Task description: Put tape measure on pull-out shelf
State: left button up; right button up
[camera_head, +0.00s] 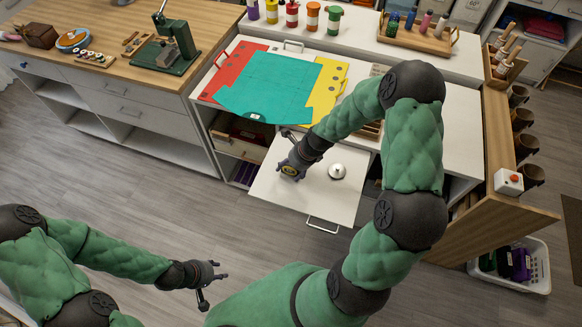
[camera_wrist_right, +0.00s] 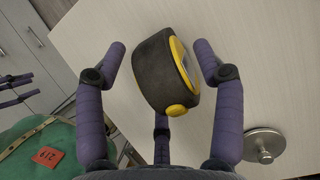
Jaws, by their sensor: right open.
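The tape measure, black with a yellow rim and button, shows in the right wrist view (camera_wrist_right: 160,75) against the white pull-out shelf (camera_wrist_right: 270,85). In the head view the shelf (camera_head: 322,197) is pulled out, and the tape measure (camera_head: 290,170) is mostly hidden by my right gripper (camera_head: 289,173). My right gripper is open; its fingers (camera_wrist_right: 163,70) stand around the tape measure with visible gaps at both sides. The tape measure looks to be resting on the shelf. My left gripper (camera_head: 222,280) is open and empty, above the floor at lower left.
A round metal piece with a knob (camera_head: 337,171) stands on the shelf, right of my right gripper. The shelf's front handle (camera_head: 322,226) sticks out. A teal sheet (camera_head: 270,88) with red and yellow folders covers the worktop above. Bare floor (camera_head: 130,190) lies left.

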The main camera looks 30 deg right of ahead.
pick_arm(q)
notch_tip(320, 180, up, 4)
jog(key=p, duration=0.4)
jog(key=shift+r, duration=0.2)
pick_arm(e)
jog(key=v, duration=1.2)
pick_arm(q)
jog(key=shift+s, duration=0.1)
pick_arm(e)
jog(key=shift+s, duration=0.1)
